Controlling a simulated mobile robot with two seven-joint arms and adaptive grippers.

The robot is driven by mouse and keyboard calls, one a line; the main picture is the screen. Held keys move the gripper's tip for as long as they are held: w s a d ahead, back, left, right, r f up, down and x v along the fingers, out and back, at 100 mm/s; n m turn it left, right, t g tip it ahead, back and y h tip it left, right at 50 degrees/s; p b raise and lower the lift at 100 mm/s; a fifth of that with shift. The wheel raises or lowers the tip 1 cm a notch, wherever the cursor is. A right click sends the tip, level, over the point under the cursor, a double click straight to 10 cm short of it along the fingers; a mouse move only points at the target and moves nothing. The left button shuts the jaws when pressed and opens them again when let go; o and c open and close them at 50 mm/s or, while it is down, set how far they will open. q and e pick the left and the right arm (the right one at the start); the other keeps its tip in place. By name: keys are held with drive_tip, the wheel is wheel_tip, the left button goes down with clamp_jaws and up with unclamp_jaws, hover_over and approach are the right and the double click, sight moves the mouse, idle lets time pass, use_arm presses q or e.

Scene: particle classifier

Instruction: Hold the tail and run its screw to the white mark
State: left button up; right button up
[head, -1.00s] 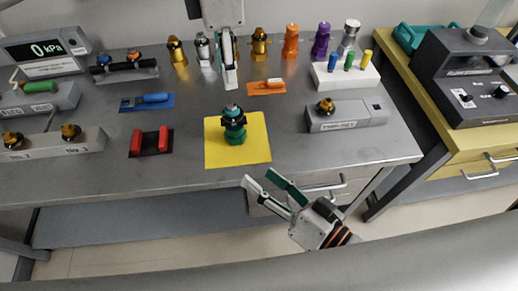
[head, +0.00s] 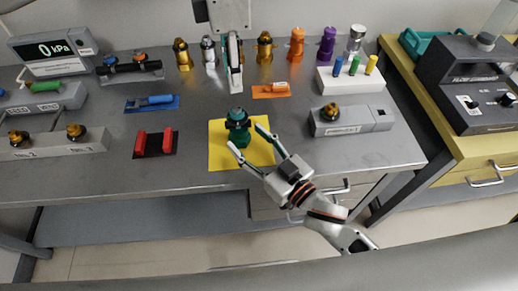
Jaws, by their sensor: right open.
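A green fitting (head: 238,131), which I take to be the tail, stands upright on a yellow mat (head: 220,161). It has a dark collar and a green top; no white mark can be made out on it at this size. My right gripper (head: 245,136) is open, with its fingertips at either side of the fitting's near side; I cannot tell whether they touch it. My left gripper (head: 235,92) points down behind the fitting, above the bench and apart from it. Its fingers are seen nearly edge-on, so their gap is unclear.
Gold, silver, orange and purple fittings (head: 297,43) line the back. An orange tool mat (head: 283,92) lies close to my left gripper. A grey block (head: 375,118) with a brass fitting stands right; a red-jawed holder (head: 167,142) lies left. A pressure display (head: 50,50) reads 0 kPa.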

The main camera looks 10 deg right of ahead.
drive_tip(key=shift+x, duration=1.45)
clamp_jaws()
